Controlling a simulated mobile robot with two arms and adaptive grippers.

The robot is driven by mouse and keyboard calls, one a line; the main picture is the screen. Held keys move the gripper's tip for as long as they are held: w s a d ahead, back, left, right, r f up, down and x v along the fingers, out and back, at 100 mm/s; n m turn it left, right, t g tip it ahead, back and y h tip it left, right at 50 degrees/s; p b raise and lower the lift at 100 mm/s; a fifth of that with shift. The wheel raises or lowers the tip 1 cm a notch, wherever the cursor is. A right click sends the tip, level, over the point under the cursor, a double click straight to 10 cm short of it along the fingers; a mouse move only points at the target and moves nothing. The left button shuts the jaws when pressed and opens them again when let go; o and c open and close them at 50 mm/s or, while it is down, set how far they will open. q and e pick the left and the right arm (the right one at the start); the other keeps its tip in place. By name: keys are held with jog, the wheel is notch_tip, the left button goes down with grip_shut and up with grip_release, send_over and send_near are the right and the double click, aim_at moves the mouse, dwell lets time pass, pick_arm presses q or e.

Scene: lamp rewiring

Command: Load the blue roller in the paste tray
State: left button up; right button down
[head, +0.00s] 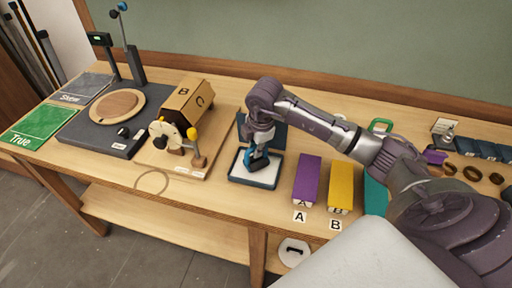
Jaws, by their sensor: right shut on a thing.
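The paste tray (255,183) is a dark blue tray with a white inside on the workbench, near the middle of the head view. My right gripper (257,155) points down over the tray, shut on the blue roller (257,163). The roller is at or just above the white inside; I cannot tell whether it touches. The gripper and wrist hide part of the roller and the tray's back. My left gripper is not in view.
Purple (307,179) and yellow (341,186) blocks stand right of the tray, with A and B labels in front. A wooden drum device (188,103) stands to its left. Green (41,126) and grey (80,88) mats lie far left. The bench front is mostly clear.

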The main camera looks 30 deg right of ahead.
jog(key=shift+f+b, duration=0.45)
jog(key=shift+f, duration=0.05)
dwell(1.3)
jog(key=shift+s, duration=0.1)
jog(key=shift+r+p, duration=2.4)
jog(key=shift+r, duration=1.2)
